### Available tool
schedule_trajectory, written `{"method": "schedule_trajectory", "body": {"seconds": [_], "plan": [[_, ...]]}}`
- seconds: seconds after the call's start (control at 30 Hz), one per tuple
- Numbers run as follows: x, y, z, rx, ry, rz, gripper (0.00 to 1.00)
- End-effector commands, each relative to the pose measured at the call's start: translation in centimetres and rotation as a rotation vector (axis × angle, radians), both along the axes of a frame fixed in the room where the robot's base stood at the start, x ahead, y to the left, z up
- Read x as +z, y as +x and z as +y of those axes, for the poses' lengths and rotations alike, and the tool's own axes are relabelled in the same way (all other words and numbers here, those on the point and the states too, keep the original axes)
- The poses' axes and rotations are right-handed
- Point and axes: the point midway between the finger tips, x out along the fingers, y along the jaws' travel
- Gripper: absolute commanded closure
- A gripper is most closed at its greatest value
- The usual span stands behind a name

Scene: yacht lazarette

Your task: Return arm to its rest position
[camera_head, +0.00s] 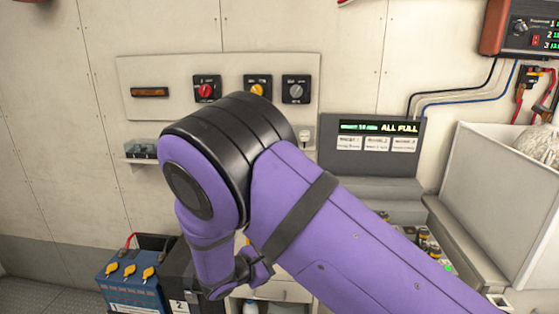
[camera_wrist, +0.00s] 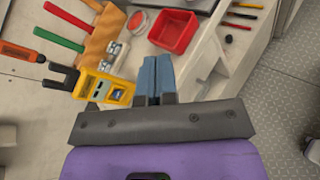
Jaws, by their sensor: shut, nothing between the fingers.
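My purple arm fills the middle of the head view, with its bent joint in front of the wall panel. My gripper is hidden behind the arm there. In the wrist view my gripper (camera_wrist: 156,98) shows its two blue-grey fingers closed together, with nothing between them. It points over a workbench (camera_wrist: 205,65). A yellow meter (camera_wrist: 105,90) lies just left of the fingers, apart from them as far as I can tell. A red bin (camera_wrist: 175,32) sits beyond the fingertips.
The head view shows a switch panel (camera_head: 140,75), an "ALL FULL" display (camera_head: 375,128), a blue battery (camera_head: 130,290) and a pale crate (camera_head: 490,180).

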Motion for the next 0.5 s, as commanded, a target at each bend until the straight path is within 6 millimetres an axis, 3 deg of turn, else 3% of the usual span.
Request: {"method": "schedule_trajectory", "body": {"seconds": [0.03,0.23,0.5], "plan": [[1.8,0.4,-1.5,-0.057,0.049,0.001,1.0],[7.6,0.4,-6.9,-0.263,0.229,0.006,1.0],[14.6,-1.2,-13.9,-0.515,0.473,-0.007,1.0]]}}
